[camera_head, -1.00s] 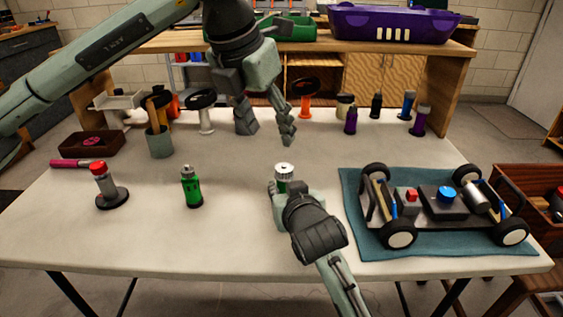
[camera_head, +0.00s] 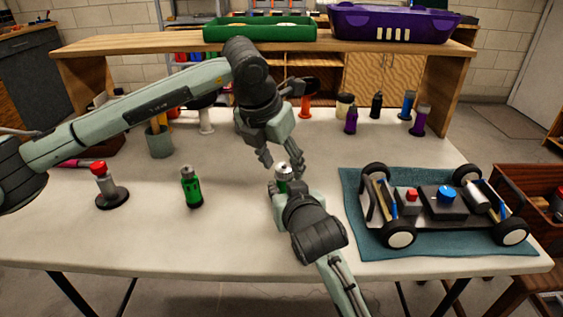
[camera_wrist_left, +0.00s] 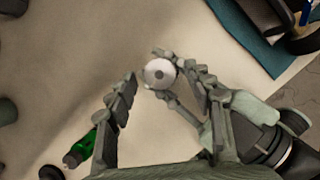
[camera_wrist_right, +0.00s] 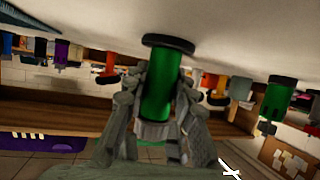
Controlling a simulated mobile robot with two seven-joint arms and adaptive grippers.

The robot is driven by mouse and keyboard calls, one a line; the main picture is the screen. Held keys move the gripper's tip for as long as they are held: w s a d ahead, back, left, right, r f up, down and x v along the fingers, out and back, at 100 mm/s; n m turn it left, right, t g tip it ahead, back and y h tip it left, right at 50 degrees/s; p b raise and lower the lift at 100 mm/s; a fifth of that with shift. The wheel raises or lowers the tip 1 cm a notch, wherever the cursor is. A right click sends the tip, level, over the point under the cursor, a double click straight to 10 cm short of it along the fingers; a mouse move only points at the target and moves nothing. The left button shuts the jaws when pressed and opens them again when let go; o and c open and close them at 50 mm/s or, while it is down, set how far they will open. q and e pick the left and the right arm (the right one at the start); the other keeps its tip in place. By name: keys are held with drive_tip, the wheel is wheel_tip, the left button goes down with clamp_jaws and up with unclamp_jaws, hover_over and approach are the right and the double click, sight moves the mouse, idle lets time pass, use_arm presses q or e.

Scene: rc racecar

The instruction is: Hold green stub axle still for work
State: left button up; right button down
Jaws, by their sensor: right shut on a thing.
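A green stub axle (camera_head: 283,186) with a round silver top stands near the table's middle. In the right wrist view its green body (camera_wrist_right: 160,95) with a black disc base is between the fingers of my right gripper (camera_wrist_right: 160,105), which is shut on it; the base is against the table. My left gripper (camera_head: 281,163) is open just above the axle, pointing down. In the left wrist view the silver top (camera_wrist_left: 160,73) lies between its spread fingers, nearer the right one. A second similar green piece (camera_head: 191,188) stands upright to the left, free of both grippers.
A red-topped piece (camera_head: 102,182) on a black base stands at the left. The racecar chassis (camera_head: 440,222) lies on a teal mat (camera_head: 352,215) at the right. Several coloured parts, including a purple one (camera_head: 351,121), stand at the back. The table's front middle-left is clear.

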use_arm(q)
drive_tip(key=c, duration=1.1)
drive_tip(key=shift+w+a+m+g+h, duration=0.1)
drive_tip(key=shift+m+g+h, duration=0.4)
drive_tip(key=shift+m, duration=1.2)
drive_tip(key=o, duration=1.1)
drive_tip(key=shift+o, duration=0.2)
drive_tip(key=shift+r, duration=0.15)
drive_tip(key=v, duration=1.2)
use_arm(e)
drive_tip(key=c, duration=1.2)
unclamp_jaws()
